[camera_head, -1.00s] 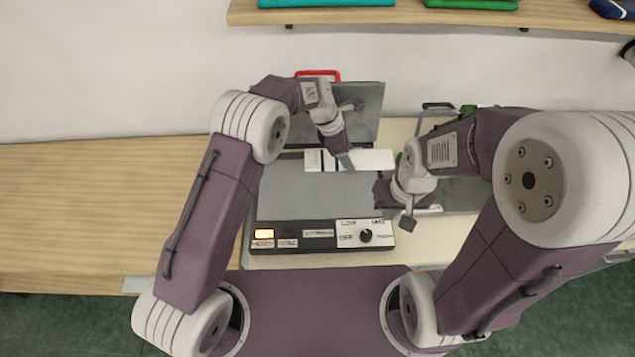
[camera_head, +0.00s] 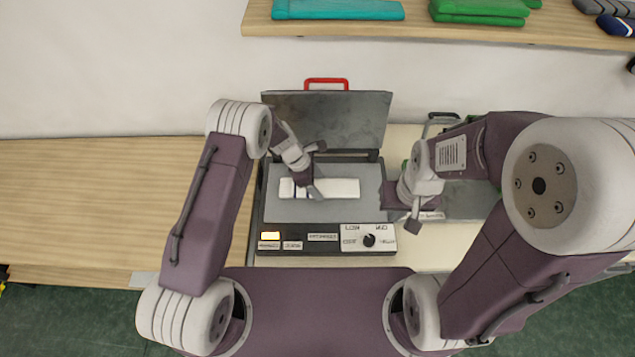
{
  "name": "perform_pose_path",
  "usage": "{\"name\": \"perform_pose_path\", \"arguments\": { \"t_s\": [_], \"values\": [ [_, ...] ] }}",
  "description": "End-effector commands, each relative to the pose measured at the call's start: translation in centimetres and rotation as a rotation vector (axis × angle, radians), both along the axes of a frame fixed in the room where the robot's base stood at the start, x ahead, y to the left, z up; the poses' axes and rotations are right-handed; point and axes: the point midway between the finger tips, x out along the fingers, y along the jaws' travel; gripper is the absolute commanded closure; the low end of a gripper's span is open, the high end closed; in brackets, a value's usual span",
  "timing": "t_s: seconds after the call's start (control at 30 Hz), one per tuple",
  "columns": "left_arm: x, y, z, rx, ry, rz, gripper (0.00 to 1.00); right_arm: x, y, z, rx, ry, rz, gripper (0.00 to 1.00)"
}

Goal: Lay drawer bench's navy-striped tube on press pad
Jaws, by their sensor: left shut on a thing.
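The navy-striped tube (camera_head: 338,188) is a flat white piece with navy bands near its left end. It is over the grey press pad (camera_head: 350,211), within the pad's outline; I cannot tell whether it touches the pad. My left gripper (camera_head: 309,188) is shut on the tube near its striped end and hides part of it. The press lid (camera_head: 340,115), with a red handle (camera_head: 326,82), stands open behind the pad. My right gripper (camera_head: 405,212) is at the press's right edge, and its jaw opening is unclear.
The press's front panel (camera_head: 330,238) has a dial and labels. A grey surface (camera_head: 465,202) is partly hidden behind my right arm. A shelf (camera_head: 350,29) above holds teal and green folded pieces. The wooden bench (camera_head: 100,205) at left is clear.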

Motion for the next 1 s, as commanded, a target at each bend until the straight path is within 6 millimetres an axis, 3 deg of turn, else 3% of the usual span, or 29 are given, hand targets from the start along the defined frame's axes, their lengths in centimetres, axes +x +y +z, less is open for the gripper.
{"name": "perform_pose_path", "arguments": {
  "t_s": [0.2,0.23,0.3,0.7,1.0],
  "values": [
    [0.0,0.0,-0.4,0.000,0.000,0.000,0.75,0.0,0.0,-0.4,0.000,0.000,0.000,1.00],
    [0.0,0.0,-0.3,0.000,0.000,0.000,0.29,0.0,0.0,-0.3,0.000,0.000,0.000,1.00],
    [0.0,0.0,-0.2,0.000,0.000,0.000,0.16,0.0,0.0,-0.2,0.000,0.000,0.000,1.00],
    [0.1,0.2,0.6,-0.001,-0.002,0.001,0.16,0.0,0.0,-0.2,0.000,0.000,0.000,1.00],
    [0.2,2.9,6.9,-0.001,-0.007,0.002,0.16,0.0,0.0,-1.6,0.000,0.000,0.000,1.00]
  ]
}}
